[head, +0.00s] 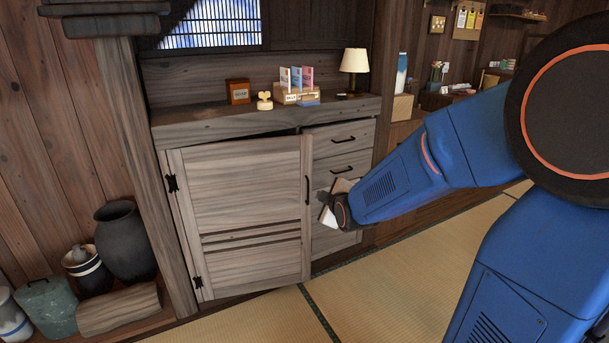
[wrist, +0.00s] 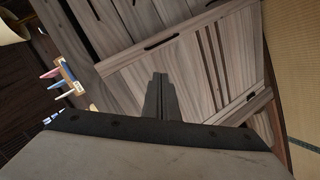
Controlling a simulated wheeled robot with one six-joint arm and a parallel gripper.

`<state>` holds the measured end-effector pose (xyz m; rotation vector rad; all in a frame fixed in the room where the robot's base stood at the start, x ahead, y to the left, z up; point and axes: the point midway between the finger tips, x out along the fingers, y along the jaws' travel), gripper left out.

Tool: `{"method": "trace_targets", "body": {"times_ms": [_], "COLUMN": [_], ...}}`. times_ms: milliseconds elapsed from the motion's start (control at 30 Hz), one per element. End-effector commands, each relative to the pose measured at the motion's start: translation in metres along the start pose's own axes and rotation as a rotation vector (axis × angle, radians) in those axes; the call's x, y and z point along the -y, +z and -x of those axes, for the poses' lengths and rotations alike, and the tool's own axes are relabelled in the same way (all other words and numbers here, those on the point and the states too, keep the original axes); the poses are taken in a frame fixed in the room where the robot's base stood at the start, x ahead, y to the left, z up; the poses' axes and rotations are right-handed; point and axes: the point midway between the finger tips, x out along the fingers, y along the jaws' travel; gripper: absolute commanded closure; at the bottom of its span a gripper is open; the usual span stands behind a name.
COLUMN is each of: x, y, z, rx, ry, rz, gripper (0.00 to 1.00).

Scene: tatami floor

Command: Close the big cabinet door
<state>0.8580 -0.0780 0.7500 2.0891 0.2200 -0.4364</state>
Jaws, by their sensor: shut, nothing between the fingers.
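The big cabinet door (head: 250,190) is pale grey wood with black hinges on its left side and a dark vertical handle (head: 307,190) near its right edge. It stands slightly ajar, with a dark gap along its top and its right edge out in front of the drawers. In the wrist view the door (wrist: 190,75) fills the middle, with its handle (wrist: 161,42) near the upper edge. My gripper (head: 328,208) is to the right of the door's free edge in the head view. Its fingers (wrist: 160,82) are shut and empty, overlapping the door in the wrist view; contact cannot be told.
Drawers (head: 340,142) with dark handles lie right of the door. A lamp (head: 355,65), a card holder (head: 295,95) and small items stand on the cabinet top. Jars (head: 124,240) and a log (head: 118,308) sit at the left. The tatami floor (head: 390,290) in front is clear.

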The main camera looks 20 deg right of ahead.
Motion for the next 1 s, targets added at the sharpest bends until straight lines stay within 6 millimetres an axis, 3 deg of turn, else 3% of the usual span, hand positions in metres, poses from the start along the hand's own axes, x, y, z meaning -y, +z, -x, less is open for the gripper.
{"method": "trace_targets", "body": {"times_ms": [100,400,633,867,1000], "x": [-0.002,-0.007,-0.007,-0.009,-0.016], "y": [0.001,0.003,0.005,0.004,0.001], "z": [-0.029,-0.083,-0.102,-0.11,-0.126], "rx": [-0.032,-0.083,-0.09,-0.09,-0.09], "ry": [0.067,0.267,0.374,0.399,0.4], "rz": [0.107,0.379,0.511,0.54,0.538], "gripper": [1.0,1.0,1.0,1.0,1.0]}}
